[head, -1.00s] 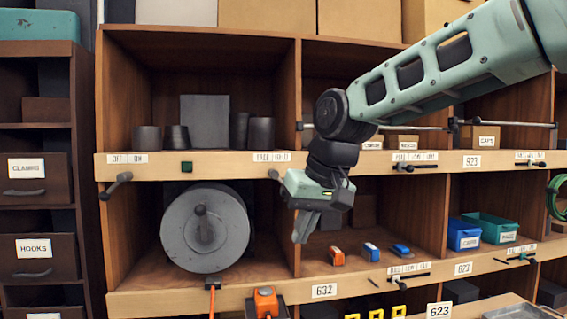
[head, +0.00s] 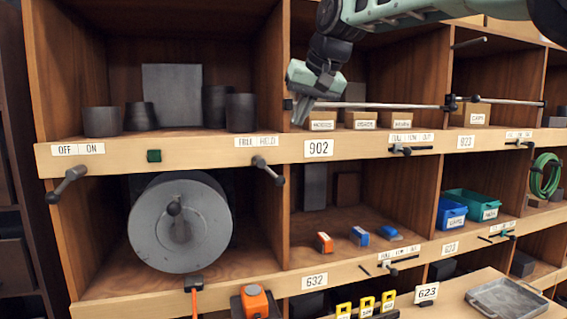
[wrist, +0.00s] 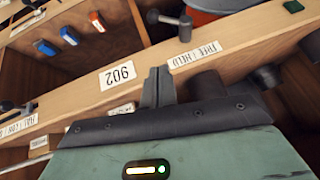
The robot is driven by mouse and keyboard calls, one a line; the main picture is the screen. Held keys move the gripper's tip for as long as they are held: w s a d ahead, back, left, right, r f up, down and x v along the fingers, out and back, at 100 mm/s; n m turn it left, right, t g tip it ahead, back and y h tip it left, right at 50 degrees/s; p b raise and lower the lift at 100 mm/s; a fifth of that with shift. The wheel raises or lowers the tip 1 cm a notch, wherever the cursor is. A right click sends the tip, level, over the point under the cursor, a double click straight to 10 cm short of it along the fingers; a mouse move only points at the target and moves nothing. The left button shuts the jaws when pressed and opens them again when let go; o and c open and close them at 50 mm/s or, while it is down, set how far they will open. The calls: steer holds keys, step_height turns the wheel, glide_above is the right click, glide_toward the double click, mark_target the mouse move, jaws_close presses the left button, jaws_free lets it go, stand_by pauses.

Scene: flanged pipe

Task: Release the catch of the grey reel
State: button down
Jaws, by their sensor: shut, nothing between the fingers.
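The grey reel (head: 180,222) sits in the lower left compartment, with a dark crank handle on its face. Its apparent catch is a small lever (head: 267,167) on the shelf edge under the FREE/HELD label, its handle slanting down to the right, on the HELD side. The lever also shows in the wrist view (wrist: 170,20). My gripper (head: 301,114) is shut and empty, pointing down by the upper shelf edge near the 902 label, above and right of the lever. In the wrist view my fingers (wrist: 158,86) are together, apart from the lever.
Another lever (head: 67,185) hangs under the OFF/ON label, left of a green square (head: 154,156). Dark cups (head: 241,112) stand on the upper left shelf. A thin rod (head: 380,105) crosses the compartments to the right. An orange device (head: 254,302) stands below the reel.

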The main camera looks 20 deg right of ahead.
steer(key=p, duration=0.3)
glide_above(285, 180)
steer(key=f, duration=0.7)
steer(key=shift+w+d, duration=0.1)
steer(key=shift+d, duration=0.25)
steer(key=f, duration=0.1)
steer(key=f+p, duration=0.1)
steer(key=f, duration=0.1)
steer(key=shift+a+f, duration=0.25)
steer(key=shift+a, duration=0.1)
steer(key=shift+a+f, duration=0.1)
steer(key=shift+f, duration=0.6)
steer(key=shift+f, duration=0.1)
steer(key=shift+y, duration=0.3)
